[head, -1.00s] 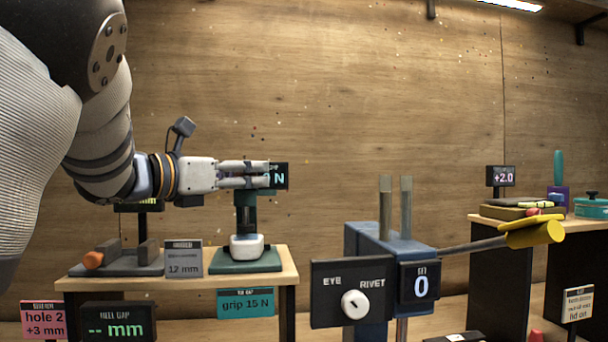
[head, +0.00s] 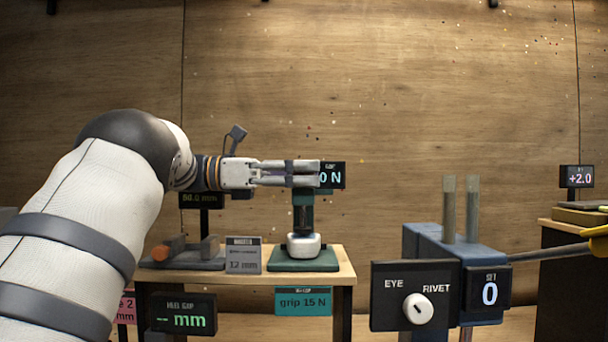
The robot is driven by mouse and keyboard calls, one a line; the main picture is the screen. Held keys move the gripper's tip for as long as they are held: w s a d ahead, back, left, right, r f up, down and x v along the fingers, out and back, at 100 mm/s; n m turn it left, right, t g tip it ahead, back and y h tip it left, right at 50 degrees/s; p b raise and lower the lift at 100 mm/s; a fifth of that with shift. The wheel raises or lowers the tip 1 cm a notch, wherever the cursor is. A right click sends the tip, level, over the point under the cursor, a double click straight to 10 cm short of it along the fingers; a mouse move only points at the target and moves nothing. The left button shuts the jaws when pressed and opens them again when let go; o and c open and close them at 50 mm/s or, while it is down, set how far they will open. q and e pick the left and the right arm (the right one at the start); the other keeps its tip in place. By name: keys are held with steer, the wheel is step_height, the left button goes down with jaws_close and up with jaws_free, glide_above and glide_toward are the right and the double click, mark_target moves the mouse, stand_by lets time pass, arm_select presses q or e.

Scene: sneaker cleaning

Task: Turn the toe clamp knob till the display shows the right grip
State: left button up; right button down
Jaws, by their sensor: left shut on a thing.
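The toe clamp (head: 303,220) stands on a small wooden table, with a teal base and column over a white toe piece (head: 303,245). My left gripper (head: 305,174) reaches in from the left, level, its fingers at the top of the clamp. It is shut on the clamp's knob, which is mostly hidden between the fingers. The clamp's dark display (head: 333,175) sits behind the fingertips; only "0 N" shows, and any digits further left are covered. A teal card (head: 303,300) on the table front reads "grip 15 N". My right gripper is not in view.
Left on the table (head: 345,272) are a grey vise with an orange knob (head: 168,247) and a grey "12 mm" card (head: 243,256). A heel gap display (head: 182,314) stands in front. A blue press (head: 440,245) with an EYE/RIVET dial (head: 418,309) stands right.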

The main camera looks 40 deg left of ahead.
arm_select(q)
steer(key=shift+g, duration=0.3)
steer(key=o, duration=1.2)
steer(key=shift+c, duration=0.2)
step_height(320, 180, up, 10)
